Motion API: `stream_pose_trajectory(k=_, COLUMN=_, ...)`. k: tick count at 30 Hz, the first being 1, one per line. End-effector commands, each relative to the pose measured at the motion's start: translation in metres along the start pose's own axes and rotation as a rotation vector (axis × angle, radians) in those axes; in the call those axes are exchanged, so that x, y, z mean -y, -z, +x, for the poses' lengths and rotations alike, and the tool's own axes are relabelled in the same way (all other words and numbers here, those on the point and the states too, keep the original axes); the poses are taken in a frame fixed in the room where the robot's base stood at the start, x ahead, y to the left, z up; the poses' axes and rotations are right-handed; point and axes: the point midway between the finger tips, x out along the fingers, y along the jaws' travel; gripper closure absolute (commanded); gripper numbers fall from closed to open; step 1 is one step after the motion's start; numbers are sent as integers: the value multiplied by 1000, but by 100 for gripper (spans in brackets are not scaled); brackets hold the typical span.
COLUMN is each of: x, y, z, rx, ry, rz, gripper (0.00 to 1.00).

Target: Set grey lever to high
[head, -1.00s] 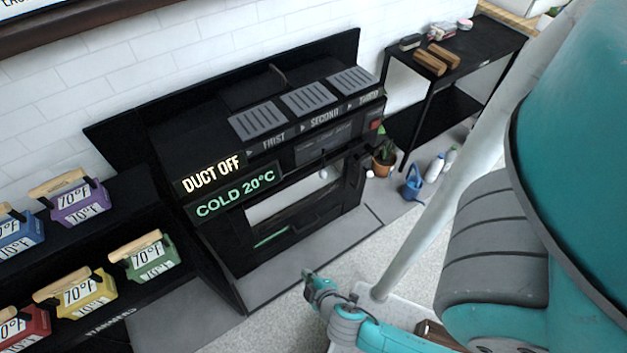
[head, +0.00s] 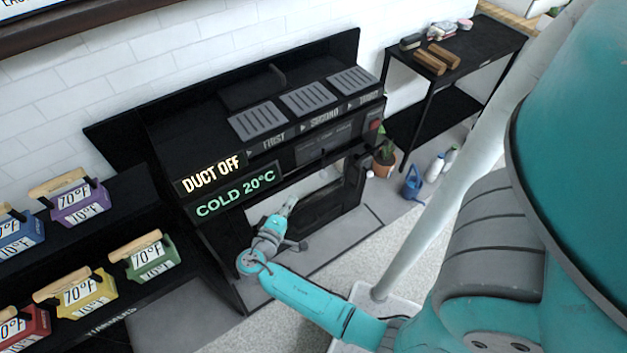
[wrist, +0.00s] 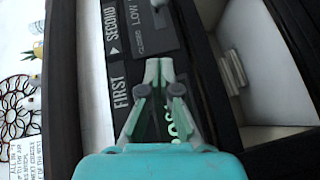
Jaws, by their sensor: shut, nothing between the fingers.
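My gripper (head: 291,201) is at the front of the black machine (head: 215,235), below its lettered panel. In the wrist view the gripper (wrist: 159,66) is shut and empty, its fingertips over the panel between the word FIRST and the words CLOSED and LOW. A small pale grey piece, perhaps the grey lever (wrist: 158,4), shows at the top edge beside CLOSED and LOW, apart from the fingertips. HIGH cannot be read. In the head view the lever is too small to make out on the control panel (head: 325,147).
A pale grey-green bar (wrist: 233,72) stands right of the fingers, near the machine's open white cavity (wrist: 250,50). Lit signs read DUCT OFF (head: 212,174) and COLD 20°C (head: 235,196). Coloured boxes, such as the green one (head: 150,258), stand left. A potted plant (head: 384,157) stands right.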

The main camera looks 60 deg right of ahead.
Motion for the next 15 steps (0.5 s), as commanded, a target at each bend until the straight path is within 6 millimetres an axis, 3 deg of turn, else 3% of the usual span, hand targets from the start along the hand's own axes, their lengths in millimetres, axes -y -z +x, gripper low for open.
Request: stream_pose_trajectory(k=15, x=1, y=-1, z=81, rx=2, ry=3, rz=0, gripper=100)
